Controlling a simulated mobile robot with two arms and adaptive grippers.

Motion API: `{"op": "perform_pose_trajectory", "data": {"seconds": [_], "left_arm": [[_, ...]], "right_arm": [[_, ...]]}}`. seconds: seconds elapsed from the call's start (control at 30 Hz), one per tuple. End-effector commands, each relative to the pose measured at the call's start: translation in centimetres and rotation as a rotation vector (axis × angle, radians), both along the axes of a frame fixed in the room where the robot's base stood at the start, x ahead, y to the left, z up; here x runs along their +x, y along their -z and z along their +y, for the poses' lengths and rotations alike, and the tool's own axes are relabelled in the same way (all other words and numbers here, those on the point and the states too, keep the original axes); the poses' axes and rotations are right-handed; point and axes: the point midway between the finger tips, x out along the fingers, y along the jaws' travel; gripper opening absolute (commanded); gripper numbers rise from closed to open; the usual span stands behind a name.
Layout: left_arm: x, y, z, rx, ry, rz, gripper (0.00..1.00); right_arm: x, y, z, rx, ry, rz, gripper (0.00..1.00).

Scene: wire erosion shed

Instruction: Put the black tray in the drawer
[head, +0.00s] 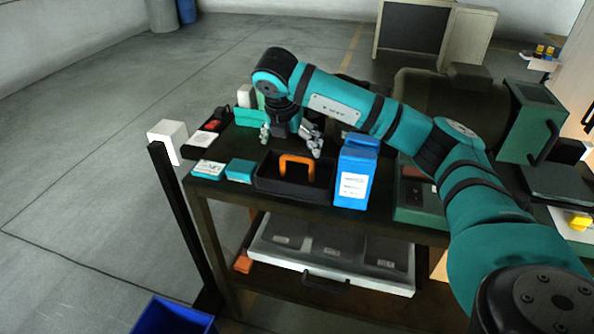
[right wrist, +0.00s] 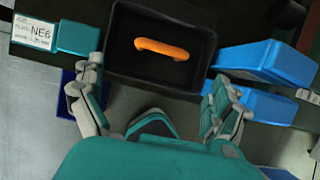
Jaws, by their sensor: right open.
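The black tray (head: 265,184) stands on the dark table top, with an orange handle (head: 297,162) arched over its middle. In the right wrist view the black tray (right wrist: 118,62) and its orange handle (right wrist: 161,48) lie just ahead of the fingers. My right gripper (head: 292,140) is above and behind the tray, open and empty, its fingers apart; it also shows in the right wrist view (right wrist: 155,100). Under the table top is a wide grey drawer (head: 278,262) with a dark pull and dark compartments seen from above. My left gripper is out of view.
A blue box (head: 354,175) stands close at the tray's right. Small teal boxes (head: 240,170) and a white-labelled box (head: 208,169) lie at its left. A black post with a white block (head: 168,140) stands left of the table. A blue bin (head: 172,318) is on the floor in front.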

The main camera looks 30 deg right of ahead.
Motion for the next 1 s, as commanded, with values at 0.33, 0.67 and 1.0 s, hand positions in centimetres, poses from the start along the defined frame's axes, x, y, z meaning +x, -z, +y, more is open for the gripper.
{"op": "perform_pose_trajectory", "data": {"seconds": [0.33, 0.67, 1.0], "left_arm": [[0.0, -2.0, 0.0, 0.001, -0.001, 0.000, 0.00], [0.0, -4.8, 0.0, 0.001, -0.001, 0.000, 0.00], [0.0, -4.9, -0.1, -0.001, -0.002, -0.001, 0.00]], "right_arm": [[1.4, 5.0, -1.6, 0.000, -0.001, 0.003, 1.00], [2.3, 7.8, -3.2, 0.000, -0.001, 0.006, 1.00], [2.9, 10.0, -3.7, 0.002, -0.002, 0.002, 1.00]]}}
